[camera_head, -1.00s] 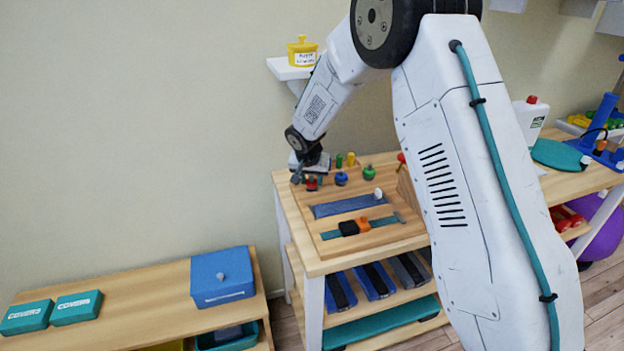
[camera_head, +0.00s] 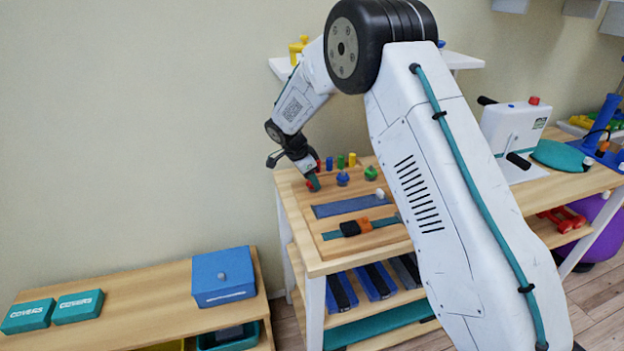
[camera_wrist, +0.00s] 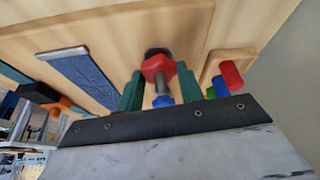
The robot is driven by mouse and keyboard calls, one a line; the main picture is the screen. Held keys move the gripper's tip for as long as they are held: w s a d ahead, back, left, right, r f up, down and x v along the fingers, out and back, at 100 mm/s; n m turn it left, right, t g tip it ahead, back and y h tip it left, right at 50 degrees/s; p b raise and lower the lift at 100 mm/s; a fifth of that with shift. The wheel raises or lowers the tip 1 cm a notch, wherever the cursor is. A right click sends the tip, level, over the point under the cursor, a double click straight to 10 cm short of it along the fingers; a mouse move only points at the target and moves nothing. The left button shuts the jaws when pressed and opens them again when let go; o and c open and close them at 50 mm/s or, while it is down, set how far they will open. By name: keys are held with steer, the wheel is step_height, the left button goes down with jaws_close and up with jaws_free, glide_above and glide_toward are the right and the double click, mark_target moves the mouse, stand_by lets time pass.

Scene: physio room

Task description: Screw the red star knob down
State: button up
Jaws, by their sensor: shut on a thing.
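The red star knob (camera_wrist: 157,68) sits between the two green fingers of my gripper (camera_wrist: 160,74) in the wrist view, with one finger on each side. A grey stem shows below the knob in that picture and a dark round piece above it, against the wooden board (camera_wrist: 205,25). In the head view my gripper (camera_head: 312,182) is low at the board's back left corner, tilted, and its fingers mostly hide the knob. How far down the knob sits on its stem cannot be told.
A blue knob (camera_head: 342,179) and a green knob (camera_head: 371,173) stand to the right on the board. Several coloured pegs (camera_head: 340,161) stand behind. A blue strip (camera_head: 350,205) and a teal strap with an orange-black buckle (camera_head: 355,227) lie in front.

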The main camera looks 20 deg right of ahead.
steer(key=m, duration=0.2)
steer(key=m+g, duration=0.2)
steer(key=m, duration=0.1)
steer(key=shift+w+r+m, duration=0.2)
steer(key=shift+w+m, duration=0.1)
steer(key=m, duration=0.2)
steer(key=m+g+y, duration=0.1)
steer(key=m, duration=0.1)
steer(key=shift+m+g, duration=0.3)
steer(key=shift+w, duration=0.1)
steer(key=o, duration=1)
steer(key=shift+f, duration=0.1)
